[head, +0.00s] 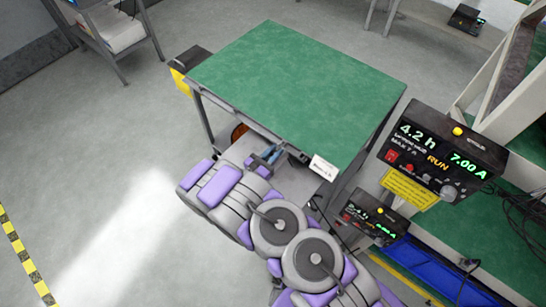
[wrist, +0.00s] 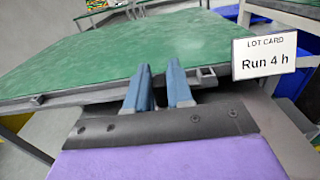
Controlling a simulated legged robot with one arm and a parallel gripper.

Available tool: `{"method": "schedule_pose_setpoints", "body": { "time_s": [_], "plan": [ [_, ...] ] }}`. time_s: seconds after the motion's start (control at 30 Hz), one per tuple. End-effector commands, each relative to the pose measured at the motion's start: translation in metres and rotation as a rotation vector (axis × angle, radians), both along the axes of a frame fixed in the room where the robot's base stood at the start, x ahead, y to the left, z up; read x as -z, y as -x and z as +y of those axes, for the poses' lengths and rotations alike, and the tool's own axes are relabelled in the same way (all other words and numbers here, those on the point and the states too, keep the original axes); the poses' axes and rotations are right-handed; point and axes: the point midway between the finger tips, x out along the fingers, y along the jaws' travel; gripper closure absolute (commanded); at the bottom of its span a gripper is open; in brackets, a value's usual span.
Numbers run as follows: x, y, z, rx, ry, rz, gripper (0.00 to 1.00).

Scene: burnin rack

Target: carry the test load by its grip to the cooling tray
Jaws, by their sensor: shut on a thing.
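My gripper (head: 268,156) is at the near edge of a green-topped cart (head: 300,80). In the wrist view its two blue fingers (wrist: 160,90) straddle a grey bar (wrist: 80,95) along that edge, and it appears shut on this bar with a gap between the fingers. Two dark units with lit displays are at the right: the upper one (head: 440,150) reads 4.2 h, RUN and 7.00 A, and the lower one (head: 374,219) is partly hidden. I cannot tell which thing is the test load. No cooling tray is identifiable.
A white card (wrist: 265,55) reading "Run 4 h" hangs at the cart's right corner. A white-framed rack (head: 510,90) with green shelves and loose cables stands at the right. A grey shelf (head: 112,40) is at upper left.

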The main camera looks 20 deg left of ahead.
Motion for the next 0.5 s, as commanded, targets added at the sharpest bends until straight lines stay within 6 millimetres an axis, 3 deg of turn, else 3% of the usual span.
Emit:
{"method": "schedule_pose_setpoints", "body": {
  "time_s": [0.07, 0.3, 0.5],
  "plan": [
    [0.001, -0.005, 0.005, 0.002, -0.002, -0.003, 1.0],
    [0.033, -0.004, 0.004, 0.0, -0.001, 0.001, 1.0],
    [0.034, -0.005, 0.001, 0.0, -0.006, -0.001, 1.0]
  ]
}}
